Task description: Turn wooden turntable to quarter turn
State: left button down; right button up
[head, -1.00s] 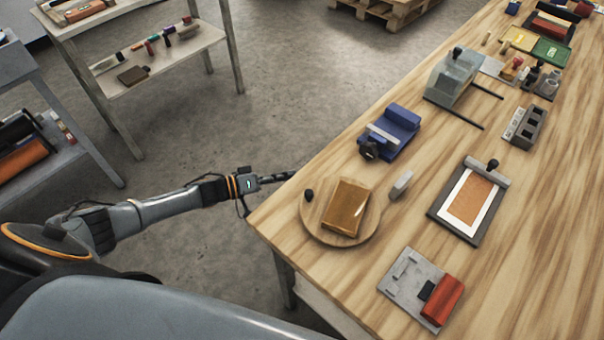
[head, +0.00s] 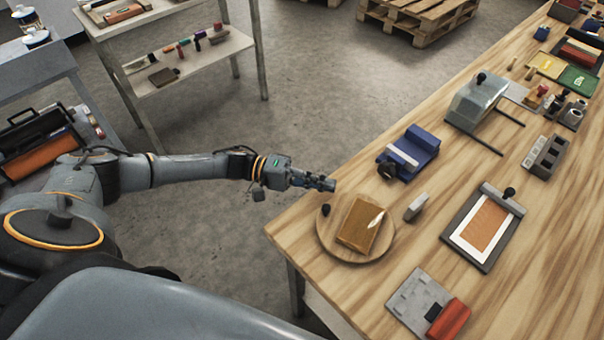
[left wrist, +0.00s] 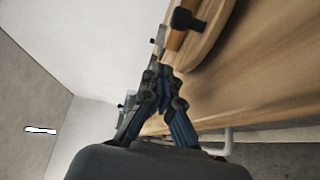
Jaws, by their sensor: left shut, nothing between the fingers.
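The round wooden turntable (head: 378,249) lies near the table's left edge in the head view. A brown, glossy rectangular block (head: 360,225) sits on it. A small black knob (head: 326,210) stands on its rim at the upper left. My left gripper (head: 333,185) is shut and empty, just above and behind the knob in the picture, seemingly apart from it. In the left wrist view the shut fingertips (left wrist: 158,70) point toward the table edge, with the black knob (left wrist: 186,19) and part of the turntable (left wrist: 210,40) beyond them. My right gripper is not in view.
A small grey block (head: 416,207) stands right of the turntable. A blue device (head: 412,152) lies behind it. A grey plate with a red block (head: 425,303) lies in front. A clipboard-like frame (head: 483,228) is farther right. Shelving (head: 190,65) stands at the back left.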

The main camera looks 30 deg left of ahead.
pick_arm(q)
jog(key=shift+x, duration=1.05)
jog(key=s, duration=0.1)
jog(key=s+p, duration=0.1)
jog(key=shift+s+a+r+p, duration=0.1)
jog(key=shift+s+a+p, duration=0.2)
jog(key=shift+s+a, duration=0.25)
jog(key=shift+s, duration=0.5)
jog(key=shift+w, duration=0.1)
jog(key=shift+p, duration=0.3)
jog(key=shift+s+n+t, duration=0.3)
jog(key=shift+t, duration=0.1)
